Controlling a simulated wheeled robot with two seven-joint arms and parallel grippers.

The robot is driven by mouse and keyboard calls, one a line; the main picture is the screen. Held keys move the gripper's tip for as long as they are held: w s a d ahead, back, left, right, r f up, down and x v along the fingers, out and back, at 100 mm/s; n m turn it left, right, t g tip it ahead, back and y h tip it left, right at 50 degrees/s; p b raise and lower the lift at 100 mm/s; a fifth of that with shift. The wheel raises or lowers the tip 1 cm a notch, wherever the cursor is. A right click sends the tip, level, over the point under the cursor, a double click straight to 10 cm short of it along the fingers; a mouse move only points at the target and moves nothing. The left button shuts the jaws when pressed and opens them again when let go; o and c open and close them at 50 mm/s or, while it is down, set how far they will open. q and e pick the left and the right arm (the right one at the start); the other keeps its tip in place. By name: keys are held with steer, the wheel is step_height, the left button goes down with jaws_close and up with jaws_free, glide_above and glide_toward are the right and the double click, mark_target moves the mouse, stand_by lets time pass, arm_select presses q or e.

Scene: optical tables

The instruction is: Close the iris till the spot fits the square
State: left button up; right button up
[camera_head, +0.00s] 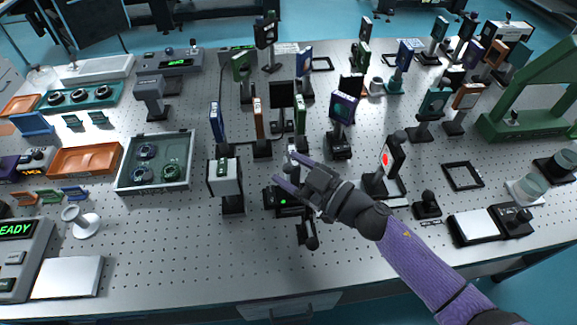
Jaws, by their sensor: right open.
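My right gripper (284,172) reaches in from the lower right over the middle of the table. Its jaws are open, and I see nothing held between them. Just below it is a small black device (291,202) with a green light, partly covered by the gripper; I cannot tell whether they touch. An iris cannot be made out for certain here. A red spot (385,159) shows on a dark upright screen (394,152) to the right of the gripper. The square on the screen is too small to make out. My left gripper is not in view.
A white-fronted box on a post (225,178) stands close left of the gripper. A grey tray (155,176) holds round parts at left. A black square frame (463,176) lies at right. The front left-centre is clear.

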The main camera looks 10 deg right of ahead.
steer(key=shift+w+a, duration=0.3)
steer(key=shift+a, duration=0.05)
jaws_close()
stand_by(0.7)
stand_by(0.6)
